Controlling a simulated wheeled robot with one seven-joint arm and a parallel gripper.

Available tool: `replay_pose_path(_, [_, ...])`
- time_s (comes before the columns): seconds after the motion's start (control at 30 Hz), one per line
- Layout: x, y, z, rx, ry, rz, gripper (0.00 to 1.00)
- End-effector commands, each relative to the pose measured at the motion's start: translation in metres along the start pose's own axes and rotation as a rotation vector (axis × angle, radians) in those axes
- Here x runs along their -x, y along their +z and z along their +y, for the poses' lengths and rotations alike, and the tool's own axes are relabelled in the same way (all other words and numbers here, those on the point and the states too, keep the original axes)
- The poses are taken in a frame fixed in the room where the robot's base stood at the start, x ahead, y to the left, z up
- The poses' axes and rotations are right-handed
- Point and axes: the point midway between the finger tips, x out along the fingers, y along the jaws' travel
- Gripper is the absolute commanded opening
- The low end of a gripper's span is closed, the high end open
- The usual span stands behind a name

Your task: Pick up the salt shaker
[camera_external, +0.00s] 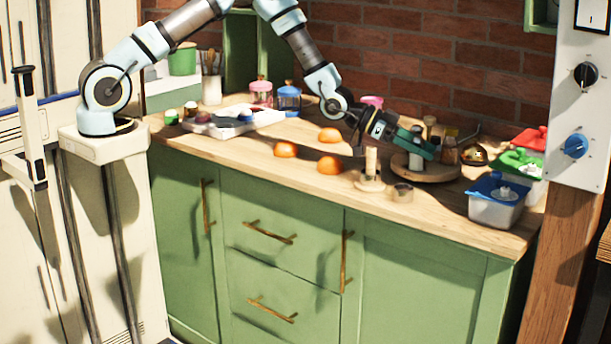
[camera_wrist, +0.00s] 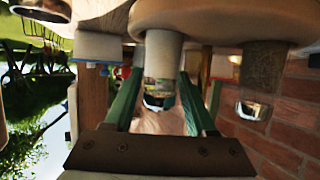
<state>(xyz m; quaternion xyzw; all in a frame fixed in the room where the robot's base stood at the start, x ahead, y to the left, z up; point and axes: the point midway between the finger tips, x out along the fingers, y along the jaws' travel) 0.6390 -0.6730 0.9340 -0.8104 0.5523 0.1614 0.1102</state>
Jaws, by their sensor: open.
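A small pale shaker with a clear section and a shiny metal end, which looks like the salt shaker (camera_wrist: 163,55), stands on a round wooden board (camera_wrist: 225,20) in the upside-down wrist view. It also shows in the external view (camera_external: 415,161), partly hidden by my gripper. My gripper (camera_wrist: 161,82) is open, with a green finger on each side of the shaker and gaps still visible. In the external view my gripper (camera_external: 424,146) reaches sideways over the board (camera_external: 430,174). A darker shaker (camera_wrist: 265,70) with a similar shiny end stands beside it, outside the fingers.
An amber bottle (camera_external: 449,152) stands on the board's right side. A wooden post holder (camera_external: 370,170) and a small ring-shaped item (camera_external: 402,193) are in front. Orange halves (camera_external: 329,166) lie left. Lidded tubs (camera_external: 496,205) are at right. A brick wall (camera_external: 430,70) stands behind.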

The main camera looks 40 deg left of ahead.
Motion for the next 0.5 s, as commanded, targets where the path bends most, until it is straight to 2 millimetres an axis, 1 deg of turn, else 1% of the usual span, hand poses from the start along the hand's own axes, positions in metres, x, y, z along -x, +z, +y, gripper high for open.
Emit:
replay_pose_path(0.03, [-0.006,-0.002,0.001,0.001,0.001,0.000,0.56])
replay_pose_path(0.13, [-0.013,-0.001,0.000,0.000,0.000,0.001,0.56])
replay_pose_path(0.37, [-0.016,0.000,0.000,0.000,0.000,0.001,0.56])
replay_pose_path(0.4, [-0.016,0.000,0.000,0.000,0.000,0.001,0.55])
replay_pose_path(0.5, [-0.016,0.000,0.000,0.000,0.000,0.001,0.44])
